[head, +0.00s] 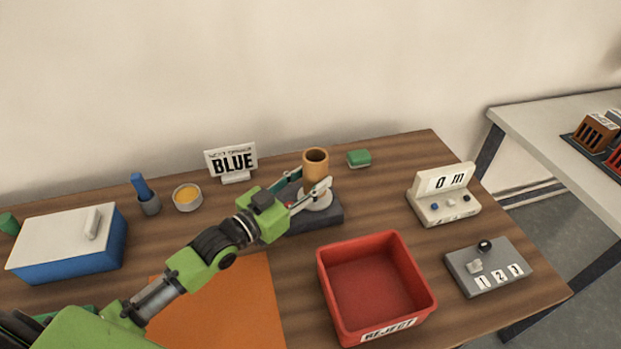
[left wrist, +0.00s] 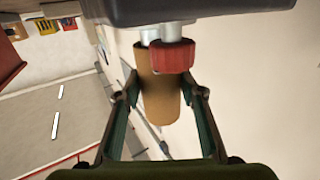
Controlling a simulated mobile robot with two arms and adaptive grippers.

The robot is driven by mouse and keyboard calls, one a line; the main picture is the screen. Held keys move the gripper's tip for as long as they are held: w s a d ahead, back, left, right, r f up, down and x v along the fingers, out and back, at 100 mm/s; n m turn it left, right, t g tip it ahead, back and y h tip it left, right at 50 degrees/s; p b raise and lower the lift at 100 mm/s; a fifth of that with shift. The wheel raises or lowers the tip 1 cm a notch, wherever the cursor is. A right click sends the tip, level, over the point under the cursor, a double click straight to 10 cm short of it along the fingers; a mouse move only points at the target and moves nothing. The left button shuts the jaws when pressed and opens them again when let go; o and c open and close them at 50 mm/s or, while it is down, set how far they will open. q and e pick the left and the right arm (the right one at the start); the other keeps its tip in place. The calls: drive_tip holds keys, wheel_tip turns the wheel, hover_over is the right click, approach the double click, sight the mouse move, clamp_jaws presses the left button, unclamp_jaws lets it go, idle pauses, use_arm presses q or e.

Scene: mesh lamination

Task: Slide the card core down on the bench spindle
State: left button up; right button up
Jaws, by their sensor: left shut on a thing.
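The card core (head: 316,161) is a brown hollow tube, upright above the bench spindle's pale round flange. The spindle's dark base (head: 329,216) sits on the bench. My left gripper (head: 307,187) is shut on the core, with its fingers on either side of the lower part. In the left wrist view, which is turned over, the core (left wrist: 161,88) lies between the green fingers (left wrist: 160,98). A red knob (left wrist: 171,56) and the dark base (left wrist: 190,10) show at the top there. The spindle's shaft inside the core is hidden. My right gripper is out of view.
A red reject bin (head: 375,288) stands in front of the spindle. A green block (head: 359,158) lies to its right and a BLUE sign (head: 231,161) behind left. A counter box (head: 443,200) and a grey switch box (head: 488,268) stand at right.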

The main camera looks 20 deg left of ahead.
sight(306, 172)
use_arm(q)
drive_tip(key=shift+r+p, duration=1.35)
drive_tip(key=shift+r, duration=0.2)
drive_tip(key=shift+p, duration=0.6)
idle(1.1)
drive_tip(key=shift+f+b, duration=1.45)
drive_tip(key=shift+f, duration=0.65)
drive_tip(key=shift+f, duration=0.15)
drive_tip(key=shift+f, duration=0.1)
idle(0.4)
drive_tip(key=shift+r+p, duration=0.35)
drive_tip(key=shift+p, duration=0.05)
drive_tip(key=shift+r+p, duration=1.7)
drive_tip(key=shift+r, duration=0.3)
